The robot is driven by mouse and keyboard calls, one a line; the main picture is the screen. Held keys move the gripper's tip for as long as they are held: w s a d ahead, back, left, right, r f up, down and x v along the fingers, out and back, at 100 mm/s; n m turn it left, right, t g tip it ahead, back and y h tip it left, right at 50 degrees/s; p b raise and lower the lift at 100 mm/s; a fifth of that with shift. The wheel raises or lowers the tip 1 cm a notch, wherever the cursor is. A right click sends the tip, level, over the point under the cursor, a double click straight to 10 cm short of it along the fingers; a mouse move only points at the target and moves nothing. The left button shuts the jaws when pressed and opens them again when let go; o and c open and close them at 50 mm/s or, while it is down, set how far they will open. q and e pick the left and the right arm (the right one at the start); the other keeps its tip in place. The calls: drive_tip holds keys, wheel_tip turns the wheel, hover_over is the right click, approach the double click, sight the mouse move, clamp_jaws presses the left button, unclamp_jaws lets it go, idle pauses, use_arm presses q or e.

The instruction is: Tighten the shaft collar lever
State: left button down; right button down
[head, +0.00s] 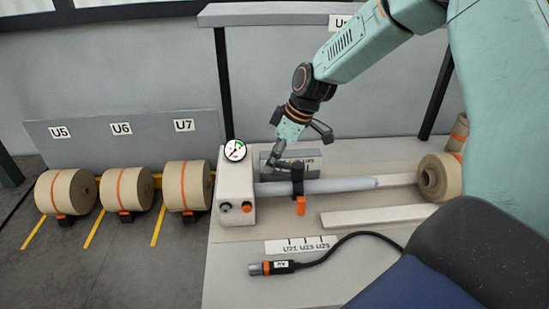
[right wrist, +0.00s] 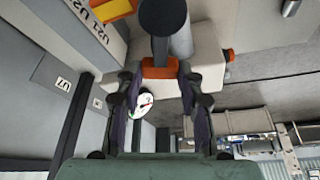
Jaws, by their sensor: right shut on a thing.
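A grey shaft (head: 340,185) runs right from a pale machine housing (head: 236,186). A black shaft collar (head: 298,178) sits around the shaft near the housing; it is also at the top of the right wrist view (right wrist: 163,15). An orange tab (head: 300,206) hangs below the collar. My right gripper (head: 282,164) reaches down to the collar from above. In the right wrist view its fingers (right wrist: 160,76) are shut on an orange lever (right wrist: 160,66) beside the collar. I cannot tell whether the lever and the tab are one part. My left gripper is not in view.
A round gauge (head: 235,150) stands on the housing. A paper roll (head: 438,177) is at the shaft's right end. A cable with a black connector (head: 280,267) lies on the table front. The table's front left is clear.

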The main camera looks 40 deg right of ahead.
sight(292, 164)
drive_tip(key=shift+w+r, duration=0.1)
drive_tip(key=shift+r, duration=0.05)
drive_tip(key=c, duration=1.2)
unclamp_jaws()
drive_tip(key=o, duration=0.4)
drive_tip(key=shift+c, duration=0.2)
drive_tip(key=v, duration=1.2)
